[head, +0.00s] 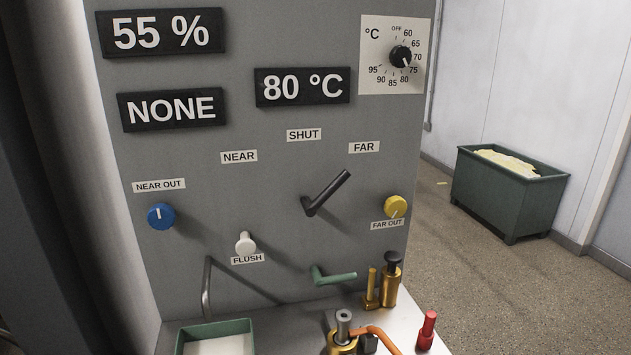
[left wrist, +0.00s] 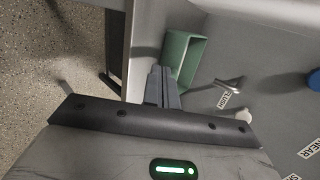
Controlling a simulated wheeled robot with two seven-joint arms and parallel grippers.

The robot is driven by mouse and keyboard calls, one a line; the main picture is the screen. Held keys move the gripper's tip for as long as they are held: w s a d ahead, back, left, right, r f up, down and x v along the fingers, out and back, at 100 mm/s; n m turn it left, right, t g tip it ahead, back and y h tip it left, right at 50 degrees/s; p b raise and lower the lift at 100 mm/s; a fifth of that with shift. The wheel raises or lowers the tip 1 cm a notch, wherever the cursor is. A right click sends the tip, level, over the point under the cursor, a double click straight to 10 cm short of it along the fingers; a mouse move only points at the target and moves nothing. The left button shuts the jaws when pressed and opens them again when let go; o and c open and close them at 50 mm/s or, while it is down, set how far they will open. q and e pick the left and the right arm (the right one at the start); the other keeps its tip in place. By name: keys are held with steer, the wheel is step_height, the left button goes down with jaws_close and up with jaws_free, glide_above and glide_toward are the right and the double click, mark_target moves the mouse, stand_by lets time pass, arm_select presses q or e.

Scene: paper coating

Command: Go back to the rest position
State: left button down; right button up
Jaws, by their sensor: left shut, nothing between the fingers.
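My left gripper (left wrist: 161,88) shows only in the left wrist view. Its fingers are together with nothing between them. Beyond the fingertips is the green tray (left wrist: 170,62); I cannot tell the exact gap. The grey spout (left wrist: 225,86) and the white flush knob (left wrist: 243,115) are to the right of the fingers. Neither gripper shows in the head view. There, the grey panel (head: 270,190) carries displays reading 55 %, NONE and 80 °C. A black lever (head: 327,193) slants up toward the FAR label. My right gripper is in neither view.
The panel has a blue knob (head: 161,216), a yellow knob (head: 396,207) and a green lever (head: 333,277). Brass fittings (head: 390,285) and a red handle (head: 428,326) stand on the ledge.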

arm_select(q)
steer(key=s+f+n+g+h, duration=0.3)
steer(key=s+n+g+h, duration=0.15)
steer(key=s+n, duration=0.9)
steer(key=w+d+f+t+h, duration=0.1)
steer(key=w+d+f+t, duration=0.1)
steer(key=f, duration=0.2)
steer(key=w+d+f+m+t+h, duration=0.1)
steer(key=w+d+f+t, duration=0.1)
steer(key=f, duration=0.3)
steer(key=shift+w+d+f+t, duration=0.15)
steer(key=shift+w+f+t, duration=0.25)
steer(key=shift+t, duration=0.45)
steer(key=shift+w+r, duration=0.1)
steer(key=shift+r, duration=0.05)
